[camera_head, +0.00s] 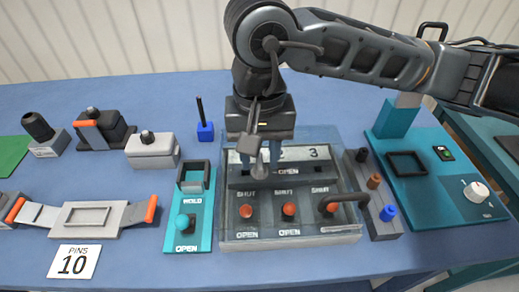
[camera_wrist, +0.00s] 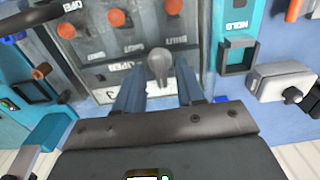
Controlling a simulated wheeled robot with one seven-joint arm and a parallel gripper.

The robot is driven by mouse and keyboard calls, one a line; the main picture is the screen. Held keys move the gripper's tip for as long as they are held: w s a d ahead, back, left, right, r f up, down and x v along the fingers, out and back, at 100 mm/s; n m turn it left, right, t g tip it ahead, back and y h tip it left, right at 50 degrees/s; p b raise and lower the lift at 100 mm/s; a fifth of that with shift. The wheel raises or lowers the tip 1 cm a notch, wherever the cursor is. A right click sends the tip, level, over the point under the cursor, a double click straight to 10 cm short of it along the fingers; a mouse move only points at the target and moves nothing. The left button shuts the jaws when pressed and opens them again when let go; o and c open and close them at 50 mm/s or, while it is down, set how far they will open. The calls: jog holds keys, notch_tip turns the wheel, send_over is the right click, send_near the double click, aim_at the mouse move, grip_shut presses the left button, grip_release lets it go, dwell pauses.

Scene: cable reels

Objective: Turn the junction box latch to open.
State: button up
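The junction box (camera_head: 228,225) stands at the table's middle under a clear cover. On it is a row of red-orange knobs (camera_head: 289,209) marked SHUT above and OPEN below. A grey latch knob (camera_head: 260,166) sits farther back on a dark strip, beside an OPEN label. It also shows in the wrist view (camera_wrist: 160,64). My gripper (camera_head: 262,155) points down over this latch. In the wrist view my gripper (camera_wrist: 158,75) has its two blue fingers apart, one on each side of the latch, with small gaps seen. Whether a finger touches it cannot be told.
A teal HOLD panel (camera_head: 201,225) with a teal knob stands close left of the box. A grey block with coloured plugs (camera_head: 374,182) is close right. Bare blue table shows at the back left.

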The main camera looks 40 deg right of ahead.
grip_shut()
dwell(0.3)
